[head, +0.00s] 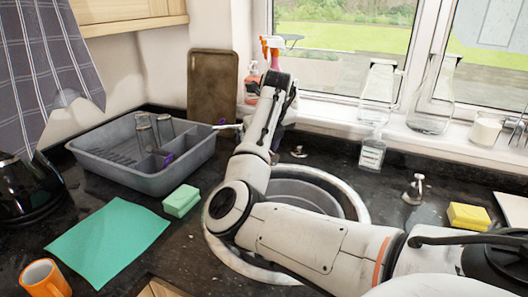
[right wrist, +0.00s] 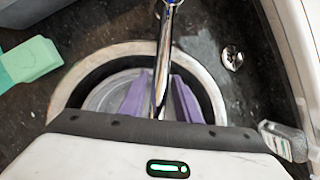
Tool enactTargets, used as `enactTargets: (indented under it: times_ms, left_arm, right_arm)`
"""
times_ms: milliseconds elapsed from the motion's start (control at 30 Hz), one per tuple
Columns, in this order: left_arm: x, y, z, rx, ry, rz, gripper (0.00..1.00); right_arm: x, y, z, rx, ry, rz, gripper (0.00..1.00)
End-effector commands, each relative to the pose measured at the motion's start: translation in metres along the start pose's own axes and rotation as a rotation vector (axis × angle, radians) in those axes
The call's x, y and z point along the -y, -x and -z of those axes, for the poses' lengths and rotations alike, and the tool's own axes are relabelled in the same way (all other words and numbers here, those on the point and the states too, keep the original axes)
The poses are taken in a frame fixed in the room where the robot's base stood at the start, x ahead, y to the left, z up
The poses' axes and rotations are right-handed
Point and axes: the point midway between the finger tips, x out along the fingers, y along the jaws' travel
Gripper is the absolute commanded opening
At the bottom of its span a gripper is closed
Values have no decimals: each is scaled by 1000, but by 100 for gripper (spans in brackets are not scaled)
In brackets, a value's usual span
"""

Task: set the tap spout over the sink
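The tap's chrome spout (right wrist: 160,85) runs down from the top of the right wrist view, and its lower part lies over the sink basin (right wrist: 104,98). My right gripper (right wrist: 160,90) has one purple finger on each side of the spout, close against it, and looks shut on it. A short chrome piece (head: 228,126) shows left of the arm. My left gripper is not in view.
A grey dish rack (head: 120,178) with glasses stands left of the sink, near a green sponge (head: 181,201). Glass bottles line the windowsill.

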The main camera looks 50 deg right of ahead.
Motion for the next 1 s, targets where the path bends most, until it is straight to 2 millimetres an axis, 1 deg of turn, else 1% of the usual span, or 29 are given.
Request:
enactTargets:
  times_ms: [300,433,567,800,900,1000]
  left_arm:
    - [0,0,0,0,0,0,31]
    - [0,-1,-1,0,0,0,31]
    - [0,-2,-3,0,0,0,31]
    - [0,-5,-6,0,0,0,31]
    - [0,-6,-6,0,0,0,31]
    - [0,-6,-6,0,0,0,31]
  right_arm:
    - [0,0,0,1,1,0,37]
    - [1,9,-1,3,0,2,37]
    - [0,30,-1,6,0,0,37]
    - [0,77,-1,5,0,0,37]
    - [0,91,-1,4,0,0,37]
    - [0,99,0,1,0,0,37]
